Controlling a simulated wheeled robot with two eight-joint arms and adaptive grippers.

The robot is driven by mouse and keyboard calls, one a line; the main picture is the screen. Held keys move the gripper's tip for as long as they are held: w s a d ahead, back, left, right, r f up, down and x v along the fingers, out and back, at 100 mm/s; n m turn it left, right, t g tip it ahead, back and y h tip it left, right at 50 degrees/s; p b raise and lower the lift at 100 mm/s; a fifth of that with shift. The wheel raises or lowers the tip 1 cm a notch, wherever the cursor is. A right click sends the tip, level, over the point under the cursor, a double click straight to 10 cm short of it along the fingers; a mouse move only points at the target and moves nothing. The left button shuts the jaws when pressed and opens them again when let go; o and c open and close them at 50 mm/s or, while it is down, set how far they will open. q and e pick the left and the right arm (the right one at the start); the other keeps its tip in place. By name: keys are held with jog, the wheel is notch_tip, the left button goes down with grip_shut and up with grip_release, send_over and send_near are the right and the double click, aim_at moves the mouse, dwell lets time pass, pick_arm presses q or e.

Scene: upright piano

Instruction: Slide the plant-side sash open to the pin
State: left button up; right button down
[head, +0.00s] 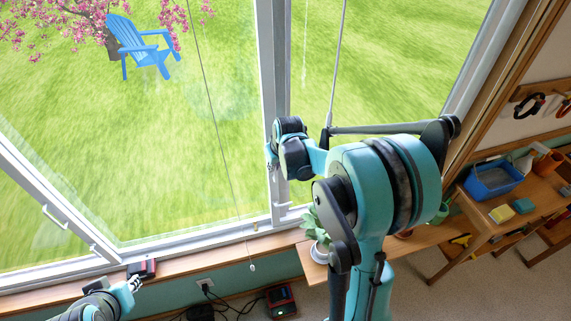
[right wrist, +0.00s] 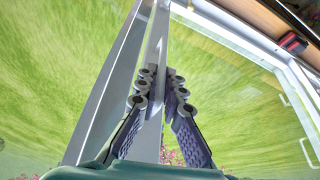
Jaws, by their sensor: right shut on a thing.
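The plant-side sash (head: 283,60) is the right-hand window sash, a glass pane in a pale grey frame, with the green plant (head: 313,224) below it. My right gripper (head: 271,160) is at the upright frame between the two panes. In the right wrist view its dark-padded fingers (right wrist: 158,88) are shut on a narrow pale bar of the sash frame; whether this is a handle I cannot tell. My left gripper (head: 134,284) is low at the left, close to the sill, too small to read its fingers. I cannot make out the pin.
A red-and-black object (head: 142,268) lies on the wooden sill by my left gripper, and it shows in the right wrist view (right wrist: 293,42). A cord (head: 226,160) hangs before the left pane. A workbench with a blue bin (head: 492,180) stands at the right.

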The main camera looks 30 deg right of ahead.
pick_arm(q)
jog(key=shift+a+f, duration=0.25)
pick_arm(e)
jog(key=w+a, duration=0.1)
jog(key=a, duration=0.5)
jog(key=shift+w, duration=0.2)
jog(key=shift+a, duration=0.1)
jog(key=c, duration=1.6)
grip_release()
jog(key=shift+c, duration=0.2)
jog(key=v, duration=1.2)
